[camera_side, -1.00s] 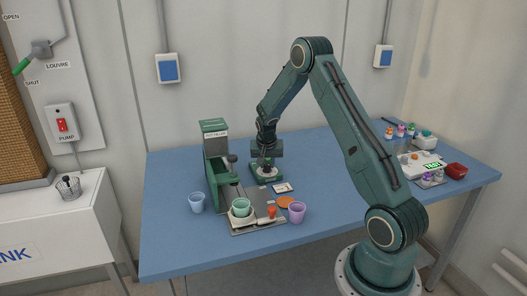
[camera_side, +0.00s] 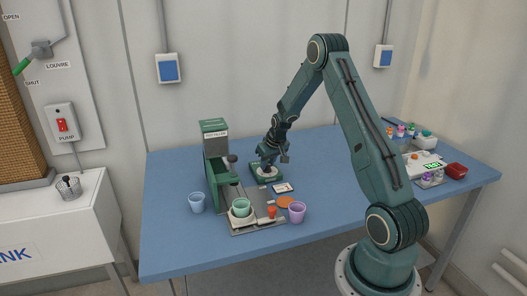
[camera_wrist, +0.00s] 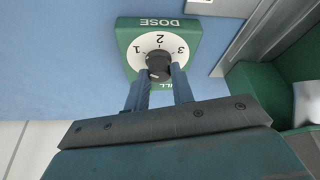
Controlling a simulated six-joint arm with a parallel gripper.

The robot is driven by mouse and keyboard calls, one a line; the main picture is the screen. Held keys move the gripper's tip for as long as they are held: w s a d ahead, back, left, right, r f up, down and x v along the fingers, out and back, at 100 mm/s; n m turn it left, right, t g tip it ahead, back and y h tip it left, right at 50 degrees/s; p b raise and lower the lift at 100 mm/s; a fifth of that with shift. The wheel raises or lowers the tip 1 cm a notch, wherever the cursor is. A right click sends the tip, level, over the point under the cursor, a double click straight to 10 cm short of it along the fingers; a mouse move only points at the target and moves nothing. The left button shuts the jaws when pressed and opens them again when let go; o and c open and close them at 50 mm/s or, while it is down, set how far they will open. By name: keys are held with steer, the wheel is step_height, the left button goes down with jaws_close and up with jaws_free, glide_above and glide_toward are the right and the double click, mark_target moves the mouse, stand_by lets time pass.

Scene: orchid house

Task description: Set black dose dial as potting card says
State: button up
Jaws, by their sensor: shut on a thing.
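The dose dial is a black knob (camera_wrist: 158,64) on a white face marked 1, 2 and 3, set in a green box labelled DOSE. That green box (camera_side: 258,178) stands on the blue table in the side view. My gripper (camera_wrist: 161,70) is shut on the black knob, one finger on each side. The side view shows my gripper (camera_side: 267,164) tilted over the box. I cannot tell for sure which number the knob points to. A small card (camera_side: 282,188), probably the potting card, lies in front of the box; its writing is too small to read.
The green pot filler (camera_side: 214,160) stands left of the dial, with a grey tray (camera_side: 262,222) holding a green pot (camera_side: 241,207). A blue cup (camera_side: 197,202) and a purple cup (camera_side: 297,212) stand nearby.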

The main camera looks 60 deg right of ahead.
steer(key=o, duration=1)
steer(key=shift+r, duration=0.1)
steer(key=v, duration=1.3)
steer(key=shift+s+r, duration=0.15)
steer(key=shift+r, duration=0.1)
